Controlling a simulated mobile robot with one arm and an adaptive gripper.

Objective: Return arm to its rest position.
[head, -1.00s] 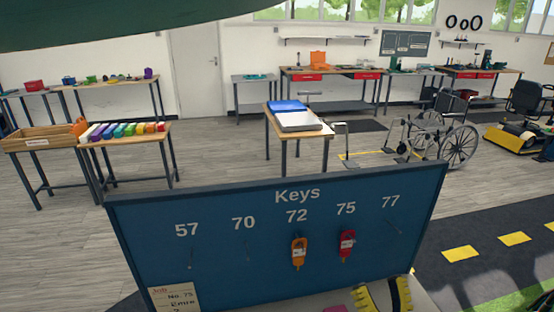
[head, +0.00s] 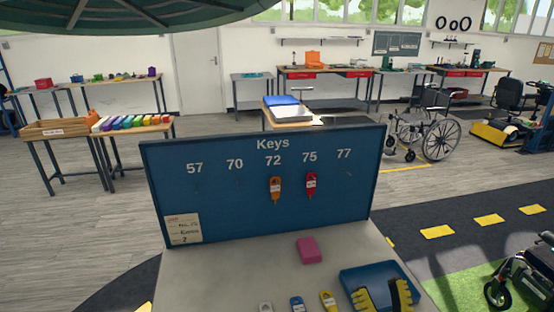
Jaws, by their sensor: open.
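My gripper (head: 382,293) shows at the lower right edge of the head view. Its two ribbed yellow and black fingers stand apart, with nothing seen held between them. They appear in front of a blue tray (head: 352,274) on the grey counter; I cannot tell whether they touch it. The rest of my arm is out of view.
A blue key board (head: 240,215) stands behind the counter (head: 250,265), with an orange key tag (head: 275,187) and a red one (head: 311,185) hanging. A pink block (head: 309,250) and several key tags lie on the counter. A green canopy (head: 130,16) is overhead.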

